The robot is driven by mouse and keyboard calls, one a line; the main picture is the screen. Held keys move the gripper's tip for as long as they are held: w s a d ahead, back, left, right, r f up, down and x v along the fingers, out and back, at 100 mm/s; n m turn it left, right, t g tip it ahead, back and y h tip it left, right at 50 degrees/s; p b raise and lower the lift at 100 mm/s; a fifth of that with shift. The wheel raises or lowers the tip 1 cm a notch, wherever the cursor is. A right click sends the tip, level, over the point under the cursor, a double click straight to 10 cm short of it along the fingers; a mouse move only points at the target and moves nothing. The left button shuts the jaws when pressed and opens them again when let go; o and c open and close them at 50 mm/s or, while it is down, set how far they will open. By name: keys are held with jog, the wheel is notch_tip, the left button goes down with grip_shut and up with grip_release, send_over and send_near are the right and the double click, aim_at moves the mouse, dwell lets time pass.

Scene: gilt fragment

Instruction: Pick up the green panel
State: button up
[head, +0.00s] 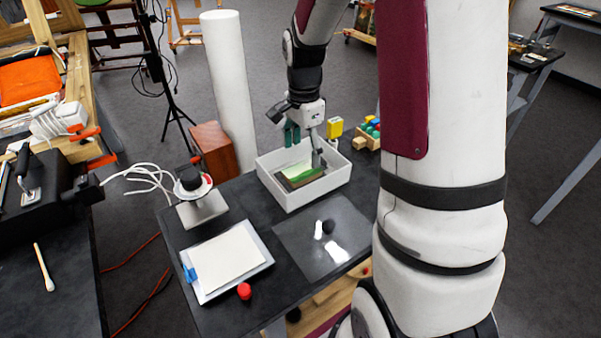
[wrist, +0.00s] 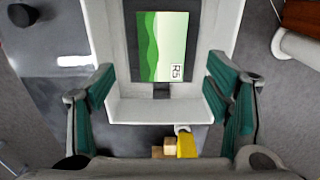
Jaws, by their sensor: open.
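The green panel (head: 300,171) lies inside a white open bin (head: 315,190) on the black table. In the wrist view the panel (wrist: 163,45) shows green wavy bands, a pale side and an "R5" label in one corner. Something dark lies under or beside it. My gripper (head: 304,141) is above the bin, pointing down, with its teal-padded fingers apart. In the wrist view my gripper (wrist: 163,88) is open and empty, with the panel ahead of the gap between the fingers. The fingers do not appear to touch the panel.
A clipboard with paper (head: 228,260), a red knob-like piece (head: 244,291) and a grey mat (head: 300,258) with small black and white items lie in front. A yellow object (head: 335,127) and coloured blocks (head: 371,127) stand behind the bin. A lamp-like stand (head: 194,190) is left.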

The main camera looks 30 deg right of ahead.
aim_at(302, 171)
jog(key=shift+w+a+f, duration=0.1)
jog(key=shift+f, duration=1.4)
jog(key=shift+a+f, duration=0.1)
jog(key=shift+f, duration=1.4)
jog(key=c, duration=1.2)
